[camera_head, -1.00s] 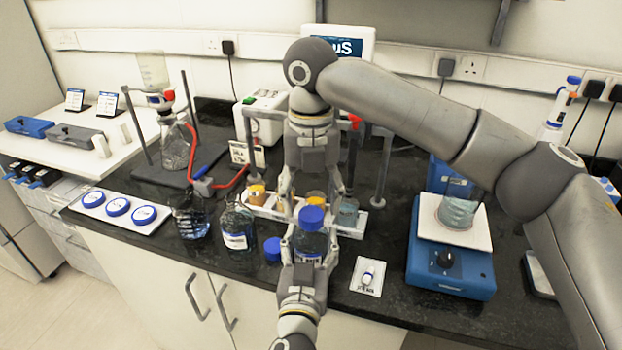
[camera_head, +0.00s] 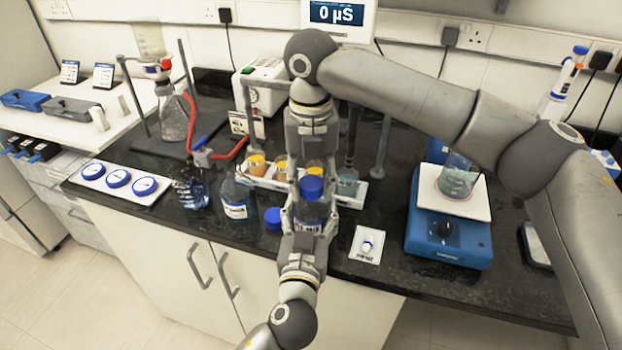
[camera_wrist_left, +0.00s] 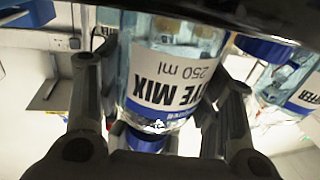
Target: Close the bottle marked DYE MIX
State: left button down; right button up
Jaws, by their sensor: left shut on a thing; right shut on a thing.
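The DYE MIX bottle (camera_head: 312,212) is upright at the counter's front edge, partly hidden by fingers. Its label shows upside down in the left wrist view (camera_wrist_left: 177,80). My left gripper (camera_head: 308,228) comes in low from the front and is shut on the bottle's body, a finger on each side. A blue cap (camera_head: 312,187) sits at the bottle's top; blue also shows there in the left wrist view (camera_wrist_left: 145,138). My right gripper (camera_head: 311,190) reaches down from above and is shut on this cap. How far the cap is threaded cannot be told.
A loose blue cap (camera_head: 272,218) lies on the counter left of the bottle, near an uncapped bottle (camera_head: 237,201). A rack (camera_head: 262,182) of orange-topped containers stands behind. A small white pad (camera_head: 367,244) and a blue stirrer (camera_head: 447,240) are to the right.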

jog(key=m, duration=3.3)
jog(key=shift+f+m, duration=0.1)
jog(key=shift+m, duration=0.2)
jog(key=m, duration=0.4)
jog(key=shift+m, duration=0.4)
jog(key=o, duration=1.1)
